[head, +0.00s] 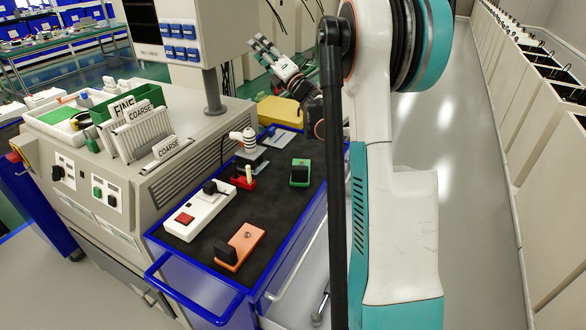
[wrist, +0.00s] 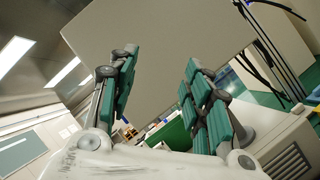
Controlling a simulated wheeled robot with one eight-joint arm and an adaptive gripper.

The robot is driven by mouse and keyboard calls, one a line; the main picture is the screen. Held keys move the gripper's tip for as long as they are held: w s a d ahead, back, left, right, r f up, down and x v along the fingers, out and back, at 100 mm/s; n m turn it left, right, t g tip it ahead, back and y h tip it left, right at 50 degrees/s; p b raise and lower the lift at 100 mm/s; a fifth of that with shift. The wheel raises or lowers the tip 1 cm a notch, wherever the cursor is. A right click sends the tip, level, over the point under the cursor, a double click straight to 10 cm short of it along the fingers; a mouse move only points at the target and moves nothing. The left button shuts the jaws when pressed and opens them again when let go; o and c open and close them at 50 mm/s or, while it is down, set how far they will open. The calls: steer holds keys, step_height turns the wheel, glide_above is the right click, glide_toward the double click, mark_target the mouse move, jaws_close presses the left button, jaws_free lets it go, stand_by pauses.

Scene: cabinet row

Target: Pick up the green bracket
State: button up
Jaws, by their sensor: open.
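The green bracket (head: 300,172) lies on the black top of the blue cart (head: 196,268), on its right side. It is a small green piece with a black part on it. My gripper (head: 259,45) is raised above and beyond the far end of the cart, well away from the bracket. Its fingers point up and to the left. In the wrist view my gripper (wrist: 160,62) has its two green-padded fingers spread apart with nothing between them. The bracket does not show in the wrist view.
An orange bracket (head: 240,247), a white power strip (head: 199,212), a red piece (head: 243,183) and a yellow case (head: 281,112) are on the cart. A grey machine (head: 183,130) with a hanging screen stands left. Open floor (head: 450,150) lies right.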

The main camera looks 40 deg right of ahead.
steer(key=s+d+f+n+g+y, duration=0.1)
steer(key=s+d+f+n+y, duration=0.25)
steer(key=d+f+n, duration=0.2)
steer(key=n+g+y+p, duration=0.2)
steer(key=n+g+y, duration=0.65)
steer(key=n, duration=0.55)
glide_toward(300, 167)
steer(key=shift+g+h, duration=0.25)
steer(key=shift+h, duration=0.15)
steer(key=b+x, duration=0.1)
steer(key=x, duration=0.1)
steer(key=r+x, duration=0.1)
steer(key=x, duration=0.1)
steer(key=shift+b, duration=0.35)
steer(key=shift+f+b+x, duration=0.1)
steer(key=shift+b+x, duration=0.45)
steer(key=shift+x, duration=0.95)
steer(key=shift+f+b+x, duration=0.15)
steer(key=shift+b+x, duration=0.4)
steer(key=shift+x, duration=0.95)
jaws_close()
